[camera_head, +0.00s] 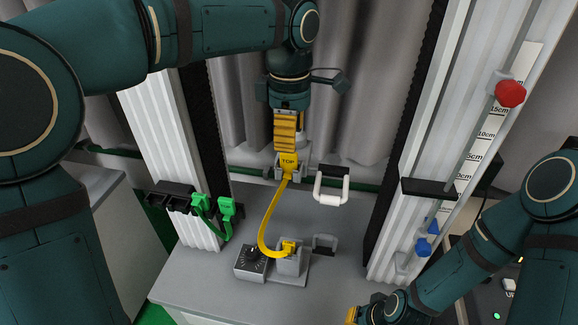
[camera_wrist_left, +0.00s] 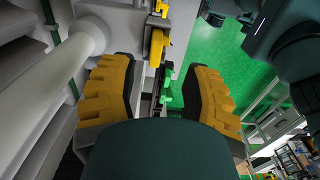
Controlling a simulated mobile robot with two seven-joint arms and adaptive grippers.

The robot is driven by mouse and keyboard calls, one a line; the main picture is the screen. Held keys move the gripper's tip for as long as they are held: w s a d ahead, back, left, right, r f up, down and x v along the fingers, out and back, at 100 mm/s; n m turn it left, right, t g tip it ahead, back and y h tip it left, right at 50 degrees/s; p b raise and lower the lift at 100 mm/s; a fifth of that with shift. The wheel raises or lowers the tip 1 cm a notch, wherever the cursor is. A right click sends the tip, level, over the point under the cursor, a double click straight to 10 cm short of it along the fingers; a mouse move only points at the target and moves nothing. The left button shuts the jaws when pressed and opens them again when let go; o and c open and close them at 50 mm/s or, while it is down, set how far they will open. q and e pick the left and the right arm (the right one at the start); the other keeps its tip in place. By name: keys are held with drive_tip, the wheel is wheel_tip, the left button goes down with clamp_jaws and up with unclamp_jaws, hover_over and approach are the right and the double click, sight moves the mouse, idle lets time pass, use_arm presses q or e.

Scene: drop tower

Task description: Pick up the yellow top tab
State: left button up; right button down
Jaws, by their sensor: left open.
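The yellow top tab (camera_head: 288,161), marked TOP, sits in a grey holder in the head view, with a yellow strap (camera_head: 267,225) curving down from it to a lower block. My left gripper (camera_head: 287,138) points down just above the tab. In the left wrist view my left gripper (camera_wrist_left: 160,90) is open, its two ridged yellow fingers wide apart. A yellow piece (camera_wrist_left: 157,45), apparently the tab and strap, shows ahead between them. Nothing is held. Whether a finger touches the tab cannot be told. Only a yellow tip of my right gripper (camera_head: 352,315) shows at the bottom edge.
A white handle (camera_head: 331,187) is just right of the tab. Green clips (camera_head: 213,206) hang at the left column. A dial box (camera_head: 251,262) stands by the grey lower block (camera_head: 289,264). The right column carries a scale and a red knob (camera_head: 510,94).

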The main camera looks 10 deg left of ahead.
sight(289, 155)
use_arm(q)
drive_tip(key=shift+w+a+f+b, duration=0.15)
drive_tip(key=shift+f+b, duration=0.25)
drive_tip(key=shift+f, duration=1.1)
drive_tip(key=shift+w+d+f+b, duration=0.1)
drive_tip(key=shift+f+b, duration=0.25)
drive_tip(key=shift+f, duration=1.1)
clamp_jaws()
